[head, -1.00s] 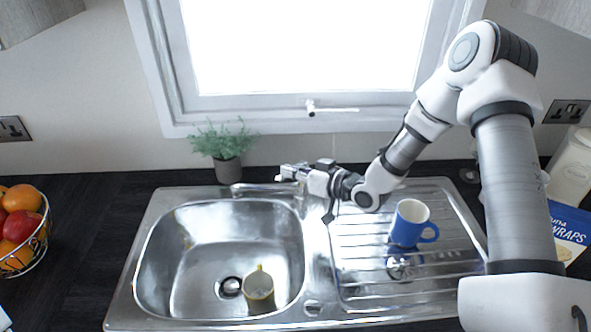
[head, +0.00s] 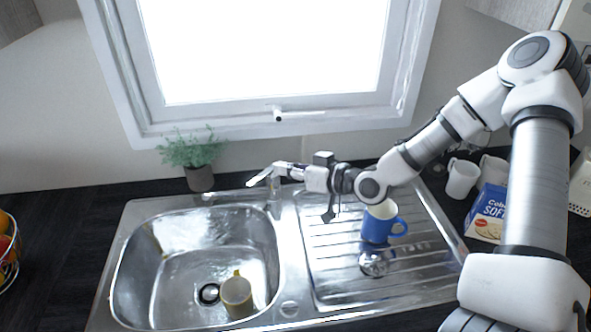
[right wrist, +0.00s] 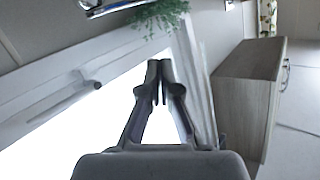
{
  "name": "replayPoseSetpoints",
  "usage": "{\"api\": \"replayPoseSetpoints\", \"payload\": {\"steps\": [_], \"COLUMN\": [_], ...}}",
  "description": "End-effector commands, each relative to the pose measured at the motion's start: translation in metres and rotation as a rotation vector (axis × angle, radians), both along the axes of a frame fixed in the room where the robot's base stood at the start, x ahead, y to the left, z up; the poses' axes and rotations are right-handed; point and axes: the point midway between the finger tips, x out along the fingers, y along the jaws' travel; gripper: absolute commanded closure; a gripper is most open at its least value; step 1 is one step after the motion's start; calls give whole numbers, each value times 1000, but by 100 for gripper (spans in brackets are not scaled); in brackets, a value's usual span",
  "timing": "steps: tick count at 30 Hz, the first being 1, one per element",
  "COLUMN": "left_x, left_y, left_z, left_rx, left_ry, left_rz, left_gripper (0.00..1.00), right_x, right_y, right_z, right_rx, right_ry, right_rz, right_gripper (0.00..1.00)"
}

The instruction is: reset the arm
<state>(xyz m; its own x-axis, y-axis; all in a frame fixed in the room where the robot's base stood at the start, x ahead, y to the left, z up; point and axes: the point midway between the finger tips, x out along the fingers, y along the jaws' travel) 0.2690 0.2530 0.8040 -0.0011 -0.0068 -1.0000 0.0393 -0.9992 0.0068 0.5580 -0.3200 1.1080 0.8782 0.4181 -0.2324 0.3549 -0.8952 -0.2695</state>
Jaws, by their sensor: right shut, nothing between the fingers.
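My right arm comes in from the right of the head view and reaches across the drainer. My right gripper (head: 282,169) is shut and empty, and in the picture it overlaps the tap area behind the sink. In the right wrist view its two fingers (right wrist: 160,80) meet at the tips, with nothing between them and the bright window behind. My left gripper is not in view.
A blue mug (head: 377,224) stands on the drainer (head: 330,255) below the arm. A yellow-and-white mug (head: 237,296) is in the sink bowl (head: 165,275). A potted plant (head: 195,152) stands behind. White mugs (head: 461,180) and a blue box (head: 487,212) are at right.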

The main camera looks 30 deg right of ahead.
Motion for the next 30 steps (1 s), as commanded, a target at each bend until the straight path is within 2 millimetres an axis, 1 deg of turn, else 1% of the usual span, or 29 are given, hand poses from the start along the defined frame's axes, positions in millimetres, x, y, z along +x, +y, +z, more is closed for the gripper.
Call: {"api": "replayPoseSetpoints", "payload": {"steps": [1,2,7,15,17,19,25,30], "left_x": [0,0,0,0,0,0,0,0], "left_y": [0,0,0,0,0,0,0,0], "left_z": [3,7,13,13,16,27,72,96], "left_rx": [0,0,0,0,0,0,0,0], "left_ry": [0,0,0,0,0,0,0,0], "left_rz": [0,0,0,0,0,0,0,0], "left_gripper": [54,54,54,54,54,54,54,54], "right_x": [-7,-10,-23,-26,-26,-26,-26,-26], "right_y": [-3,-5,-10,-10,-10,-10,-10,-10], "right_z": [5,7,9,7,11,22,67,91], "right_rx": [11,9,4,0,0,0,0,0], "right_ry": [-3,-3,0,-1,-1,-1,-2,-1], "right_rz": [-2,-6,-1,3,3,3,2,2], "right_gripper": [100,100,100,100,100,100,100,100]}}
